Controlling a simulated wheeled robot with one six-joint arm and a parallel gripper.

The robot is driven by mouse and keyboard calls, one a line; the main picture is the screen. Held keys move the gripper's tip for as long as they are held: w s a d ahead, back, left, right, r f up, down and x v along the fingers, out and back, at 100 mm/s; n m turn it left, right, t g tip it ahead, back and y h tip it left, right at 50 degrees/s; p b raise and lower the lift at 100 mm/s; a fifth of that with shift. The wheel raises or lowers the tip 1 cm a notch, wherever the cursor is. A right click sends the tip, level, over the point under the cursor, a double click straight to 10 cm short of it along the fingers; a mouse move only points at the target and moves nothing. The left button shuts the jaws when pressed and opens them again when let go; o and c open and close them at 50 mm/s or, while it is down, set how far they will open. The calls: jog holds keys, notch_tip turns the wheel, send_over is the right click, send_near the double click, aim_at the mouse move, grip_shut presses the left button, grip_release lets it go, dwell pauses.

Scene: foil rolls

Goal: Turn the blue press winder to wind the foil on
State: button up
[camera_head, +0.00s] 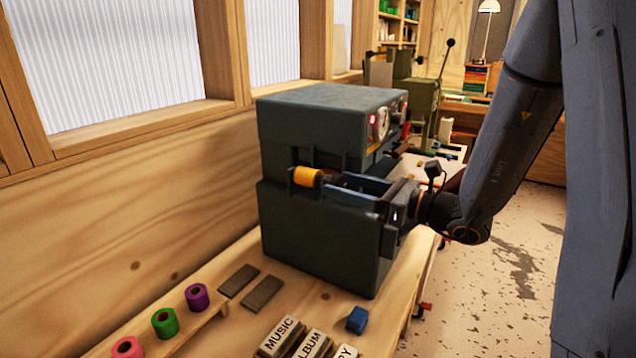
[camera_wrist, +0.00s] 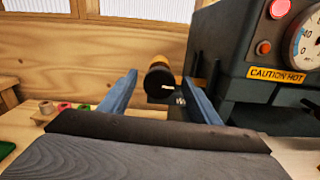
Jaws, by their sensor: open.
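The blue press (camera_head: 310,240) is a dark blue-grey box-shaped machine on the wooden bench. A yellow-orange foil roll (camera_head: 306,176) sticks out at its side. In the wrist view the roll (camera_wrist: 158,63) shows end-on with a dark round end piece (camera_wrist: 160,87) facing me, likely the winder. My gripper (camera_head: 332,187) reaches in from the right, its two blue fingers apart. In the wrist view the end piece lies between and beyond the fingertips, with a gap on both sides and nothing held. The fingers hide part of the winder in the head view.
Pink (camera_head: 127,347), green (camera_head: 164,322) and purple (camera_head: 197,297) rolls stand on a wooden rack at front left. A blue block (camera_head: 357,319) and lettered blocks (camera_head: 281,337) lie before the press. A caution label (camera_wrist: 276,75) and gauge are on the press's upper part.

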aim_at(319, 178)
jog(key=p+x, duration=0.2)
jog(key=x, duration=0.5)
jog(key=c, duration=1.1)
